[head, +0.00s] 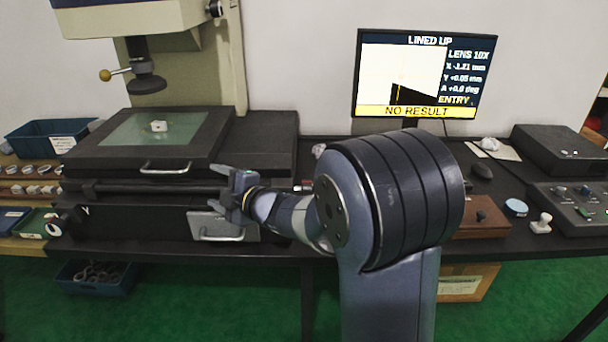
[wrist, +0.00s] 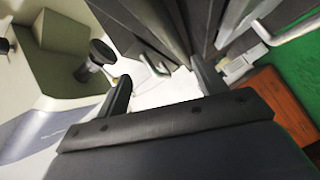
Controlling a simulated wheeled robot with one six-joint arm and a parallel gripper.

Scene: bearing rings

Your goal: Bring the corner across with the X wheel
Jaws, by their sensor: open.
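The white part (head: 159,126) sits on the glass of the measuring stage (head: 160,160). The screen (head: 428,75) shows "LINED UP", X -1.21 mm, Y +0.05 mm, A +0.0 deg and "NO RESULT". On it, the part's dark corner (head: 412,96) lies at lower right in the bright field, close to an orange line. My gripper (head: 222,188) is open and empty in front of the stage, fingers pointing left. It also shows open in the wrist view (wrist: 160,88). I cannot make out the X wheel; my gripper and arm hide part of the stage front.
A knob marked Y (head: 66,221) is at the stage's front left. Metal handles stick out at the stage front (head: 166,169) and below my gripper (head: 220,237). The microscope head (head: 146,80) hangs above the glass. A control box (head: 572,205) stands at right.

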